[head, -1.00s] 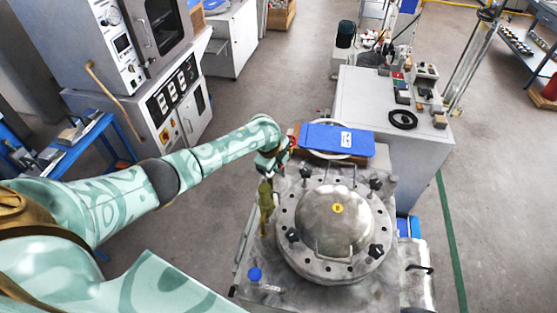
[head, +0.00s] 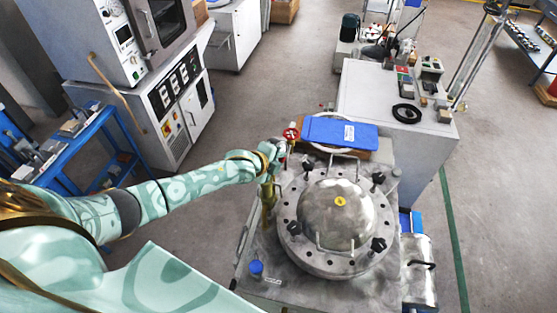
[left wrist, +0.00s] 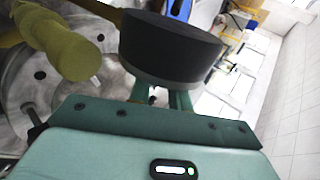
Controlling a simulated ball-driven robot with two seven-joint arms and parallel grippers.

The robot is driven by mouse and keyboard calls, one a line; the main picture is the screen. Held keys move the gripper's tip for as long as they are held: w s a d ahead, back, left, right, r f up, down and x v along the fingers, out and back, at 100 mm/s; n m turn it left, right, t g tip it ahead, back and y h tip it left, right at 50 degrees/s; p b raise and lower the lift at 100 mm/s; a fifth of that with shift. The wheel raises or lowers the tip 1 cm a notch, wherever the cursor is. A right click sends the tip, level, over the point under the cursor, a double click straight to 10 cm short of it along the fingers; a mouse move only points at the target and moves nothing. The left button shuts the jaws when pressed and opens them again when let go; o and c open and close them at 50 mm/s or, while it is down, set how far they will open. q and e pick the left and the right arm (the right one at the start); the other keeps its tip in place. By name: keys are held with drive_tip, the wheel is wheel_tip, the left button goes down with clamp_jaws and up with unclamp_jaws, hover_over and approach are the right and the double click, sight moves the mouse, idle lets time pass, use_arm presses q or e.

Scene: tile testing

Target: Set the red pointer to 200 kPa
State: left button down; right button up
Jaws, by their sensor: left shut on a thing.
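My left gripper (head: 272,165) is at the left edge of the metal vessel, by an upright yellow-brass fitting (head: 267,200). In the left wrist view its fingers (left wrist: 160,97) are shut at the underside of a thick black round part (left wrist: 170,45) with a grey rim, which hides the tips. The yellow fitting (left wrist: 68,45) is at the upper left there. A small red round thing (head: 291,134) shows just beyond the gripper; I cannot tell whether it is a gauge face or a handwheel. No red pointer or scale can be read. My right gripper is not in view.
The domed vessel lid (head: 338,215) with black knobs fills the bench right of the gripper. A blue folder (head: 340,131) lies behind it. A blue-capped item (head: 256,267) stands at the front left. A grey cabinet (head: 395,110) stands behind.

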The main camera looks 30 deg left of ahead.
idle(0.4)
use_arm(q)
drive_tip(key=c, duration=1.3)
unclamp_jaws()
drive_tip(key=p+v, duration=0.3)
drive_tip(key=v, duration=1.3)
drive_tip(key=shift+s+a, duration=0.1)
drive_tip(key=shift+s, duration=0.05)
